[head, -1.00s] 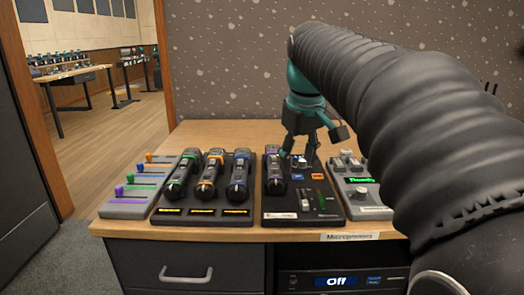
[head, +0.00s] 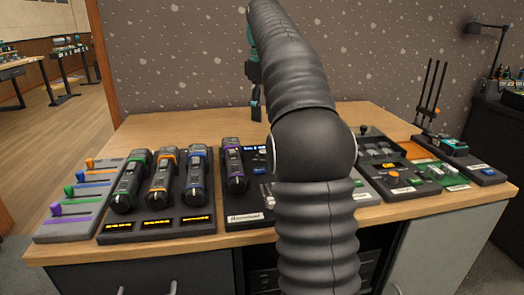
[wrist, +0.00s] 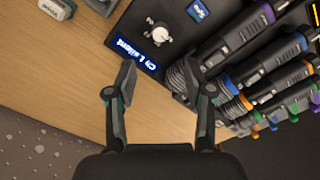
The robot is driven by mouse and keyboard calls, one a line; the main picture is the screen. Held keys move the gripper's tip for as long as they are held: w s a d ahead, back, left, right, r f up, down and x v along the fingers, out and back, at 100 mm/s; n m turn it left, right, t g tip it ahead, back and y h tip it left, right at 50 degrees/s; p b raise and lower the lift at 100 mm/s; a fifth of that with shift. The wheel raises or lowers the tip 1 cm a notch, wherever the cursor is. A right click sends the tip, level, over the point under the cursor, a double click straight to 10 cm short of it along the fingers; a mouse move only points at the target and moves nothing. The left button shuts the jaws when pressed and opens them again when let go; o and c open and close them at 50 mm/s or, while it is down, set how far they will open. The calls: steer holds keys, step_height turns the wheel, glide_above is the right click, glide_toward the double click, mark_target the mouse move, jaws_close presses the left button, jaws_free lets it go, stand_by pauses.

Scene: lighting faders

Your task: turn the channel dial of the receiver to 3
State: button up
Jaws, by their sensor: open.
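The receiver (wrist: 184,40) is a dark panel with a purple-banded microphone, also partly in the head view (head: 240,211) behind my arm. Its white dial (wrist: 157,35) shows in the wrist view, beside a small lit display (wrist: 139,51) that seems to read "Ch 1 silent". The dial is hidden in the head view. My gripper (wrist: 155,84) is open and empty, its fingers apart. In the wrist view the dial lies beyond the fingertips, not between them. In the head view only part of my gripper (head: 256,103) shows, beyond the receiver toward the wall.
A rack (head: 157,226) with several colour-banded microphones and a fader panel (head: 76,212) stand left of the receiver. An orange-lit box (head: 392,180) and a board with upright rods (head: 457,162) stand to the right. The back left of the tabletop (head: 180,122) is clear.

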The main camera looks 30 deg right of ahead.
step_height(320, 180, down, 11)
steer(key=b, duration=0.3)
steer(key=shift+f, duration=0.1)
jaws_close()
